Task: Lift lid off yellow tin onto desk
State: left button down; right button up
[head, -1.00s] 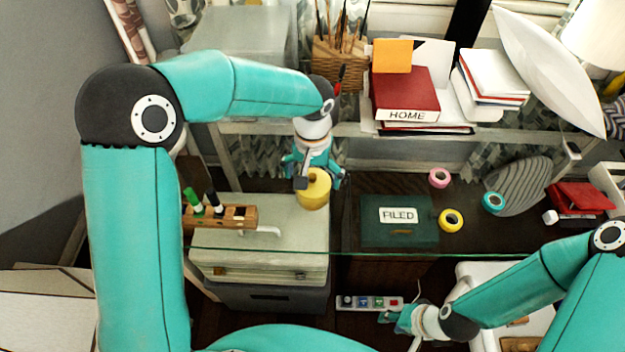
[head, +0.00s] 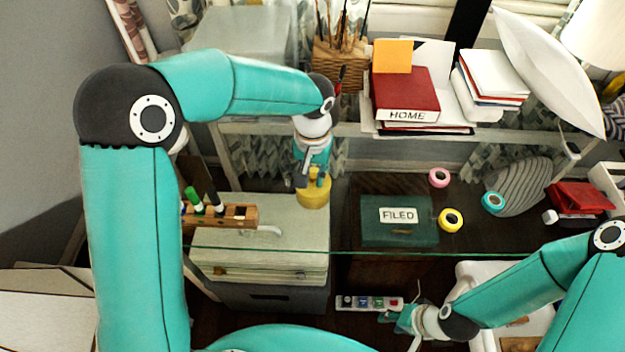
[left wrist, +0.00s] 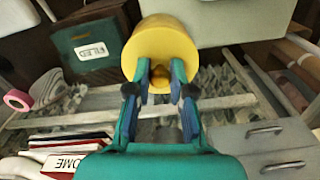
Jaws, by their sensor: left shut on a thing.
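The yellow tin (head: 313,196) stands upright near the back edge of the pale box top in the head view. Its round yellow lid (left wrist: 160,52) faces the camera in the left wrist view, with a small knob (left wrist: 160,74) at its middle. My left gripper (left wrist: 160,78) reaches in from above with its two fingers closed around the knob, and the lid appears to sit on the tin. In the head view my left gripper (head: 313,176) partly hides the lid. My right gripper (head: 392,317) is low near a power strip, too small to read its fingers.
A dark green FILED box (head: 400,220) sits on the dark glass-topped desk (head: 460,190), with pink, yellow (head: 451,220) and teal tape rolls beside it. A wooden pen holder (head: 228,216) stands left of the tin. A raised shelf with books (head: 405,95) runs behind.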

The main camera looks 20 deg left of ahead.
pick_arm(q)
jog(key=shift+s+f, duration=0.25)
jog(key=shift+f, duration=0.05)
